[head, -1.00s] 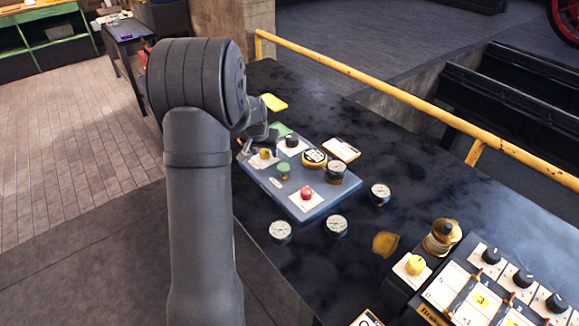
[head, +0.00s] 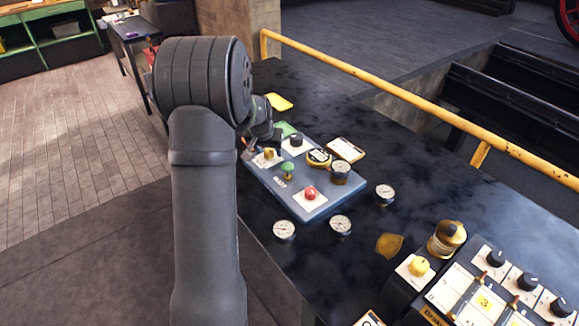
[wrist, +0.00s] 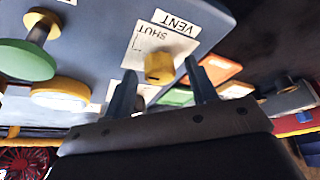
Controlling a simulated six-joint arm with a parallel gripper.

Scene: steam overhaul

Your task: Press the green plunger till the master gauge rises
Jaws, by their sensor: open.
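The green plunger (head: 288,168) stands upright on the blue-grey panel (head: 262,184); its round green cap also shows at the left of the wrist view (wrist: 25,60). A yellow knob (wrist: 159,67) with a VENT / SHUT label sits between and just beyond my open fingertips (wrist: 160,68) in the wrist view. My gripper (head: 248,143) is at the panel's far left corner, apart from the plunger and partly hidden by my arm. A white-faced gauge (head: 341,168) stands at the panel's right edge; I cannot tell whether it is the master gauge, and its needle is too small to read.
A red button (head: 310,193) and a black knob (head: 295,142) are on the panel. Several other gauges stand on the dark table, one near the front (head: 284,230). A yellow rail (head: 400,97) runs behind. A switch console (head: 480,295) fills the right front.

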